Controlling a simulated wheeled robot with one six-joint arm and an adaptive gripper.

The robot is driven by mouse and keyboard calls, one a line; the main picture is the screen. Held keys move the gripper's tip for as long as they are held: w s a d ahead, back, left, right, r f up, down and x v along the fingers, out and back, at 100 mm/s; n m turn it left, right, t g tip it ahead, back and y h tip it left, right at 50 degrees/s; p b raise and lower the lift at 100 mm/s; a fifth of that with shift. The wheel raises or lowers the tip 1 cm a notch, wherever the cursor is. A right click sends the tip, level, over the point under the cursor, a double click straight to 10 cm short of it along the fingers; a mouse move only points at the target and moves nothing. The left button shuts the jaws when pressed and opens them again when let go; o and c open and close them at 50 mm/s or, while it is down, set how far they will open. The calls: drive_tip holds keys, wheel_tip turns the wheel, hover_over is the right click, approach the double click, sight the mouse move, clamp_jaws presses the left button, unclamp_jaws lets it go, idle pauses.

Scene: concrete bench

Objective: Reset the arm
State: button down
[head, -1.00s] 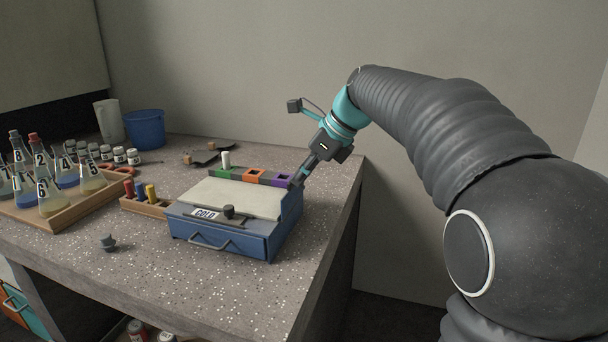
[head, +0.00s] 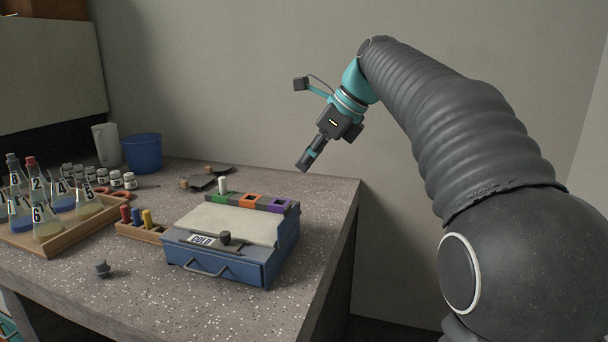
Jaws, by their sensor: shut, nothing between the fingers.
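My gripper (head: 303,166) is shut and empty. It hangs in the air above the back right of the bench, pointing down and to the left. Below it stands a blue box (head: 268,268) with a pale lid, a front handle and a label that seems to read COLD. Behind the lid is a strip (head: 262,202) of green, orange and purple sections. A white peg (head: 222,185) stands upright in the green section. The orange and purple sections show dark square openings. The gripper is apart from all of these.
A wooden tray (head: 75,233) of numbered flasks stands at the left. A small rack (head: 137,232) holds red, blue and yellow pegs. A blue bucket (head: 143,153) stands at the back. The bench (head: 325,225) is clear right of the box.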

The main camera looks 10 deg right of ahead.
drive_tip(key=shift+r, duration=0.2)
idle(0.3)
drive_tip(key=s+d+f+n+h, duration=0.1)
drive_tip(key=d+f+n+h, duration=0.1)
drive_tip(key=f+n, duration=0.45)
drive_tip(key=s+d+f+n+h, duration=0.1)
drive_tip(key=s+d+f+n, duration=0.15)
drive_tip(key=f+n, duration=0.4)
drive_tip(key=s+d+f+n+t+h, duration=0.1)
drive_tip(key=s+f+n, duration=0.4)
drive_tip(key=s, duration=0.7)
drive_tip(key=s+d+f+n+t+h, duration=0.1)
drive_tip(key=s+d+f+n+h, duration=0.1)
drive_tip(key=s, duration=1)
wheel_tip(320, 180, down, 4)
drive_tip(key=d+n, duration=0.1)
drive_tip(key=n, duration=0.1)
drive_tip(key=shift+s+r+n+t, duration=0.15)
drive_tip(key=shift+s+n+t, duration=0.25)
